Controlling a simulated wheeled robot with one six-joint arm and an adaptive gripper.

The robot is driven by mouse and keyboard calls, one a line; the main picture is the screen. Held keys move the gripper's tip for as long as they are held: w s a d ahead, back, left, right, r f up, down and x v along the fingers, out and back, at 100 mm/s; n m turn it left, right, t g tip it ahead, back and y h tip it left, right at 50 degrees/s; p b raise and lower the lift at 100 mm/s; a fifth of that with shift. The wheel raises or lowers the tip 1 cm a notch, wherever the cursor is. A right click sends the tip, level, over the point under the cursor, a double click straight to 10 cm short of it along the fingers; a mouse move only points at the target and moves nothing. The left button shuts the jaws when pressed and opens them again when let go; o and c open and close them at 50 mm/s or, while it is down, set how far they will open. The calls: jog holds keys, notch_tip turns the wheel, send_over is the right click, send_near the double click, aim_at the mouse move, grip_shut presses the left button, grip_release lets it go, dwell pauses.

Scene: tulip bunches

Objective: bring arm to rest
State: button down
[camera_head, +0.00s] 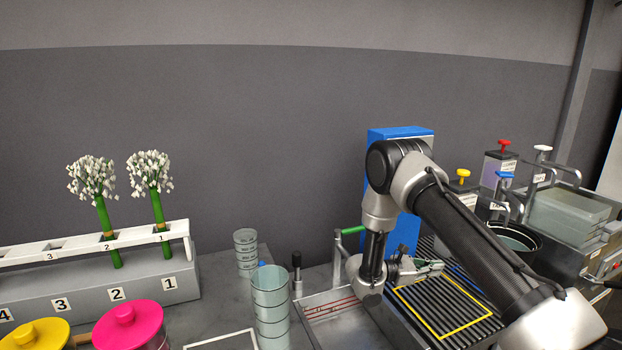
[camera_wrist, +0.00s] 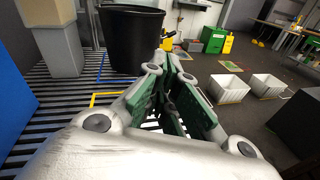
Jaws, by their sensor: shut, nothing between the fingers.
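My arm is raised and bent at the right of the head view. My gripper (camera_head: 418,270) is low over the left part of the black slatted rack, near the yellow outline (camera_head: 415,309). In the wrist view my gripper (camera_wrist: 168,68) shows green finger pads drawn together at the tips, with nothing held between them. The fingers point toward a black bucket (camera_wrist: 130,38) on the slats, apart from it.
Two white flower bunches (camera_head: 92,178) stand in a numbered rack (camera_head: 190,284) at left. Clear stacked cups (camera_head: 270,305), a metal tray (camera_head: 345,328) and a blue-topped box (camera_head: 400,132) are near my arm. Taps and a clear tank (camera_head: 568,215) stand at right.

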jog(key=s+d+r+m+g+y, duration=0.4)
jog(key=s+r, duration=0.3)
jog(key=r, duration=0.6)
jog(key=s+d+r+m+g+y, duration=0.1)
jog(key=s+d+r+m+y, duration=0.15)
jog(key=s+r+m, duration=0.7)
jog(key=s+a+r+m+t+y, duration=0.2)
jog(key=s+a+r+t+y, duration=0.1)
jog(key=s, duration=0.6)
jog(key=s+a+r+m+t+y, duration=0.2)
jog(key=s+a+r+t+y, duration=0.2)
jog(key=s+r+y, duration=0.3)
jog(key=s+a, duration=0.1)
jog(key=s, duration=0.2)
jog(key=shift+r, duration=0.35)
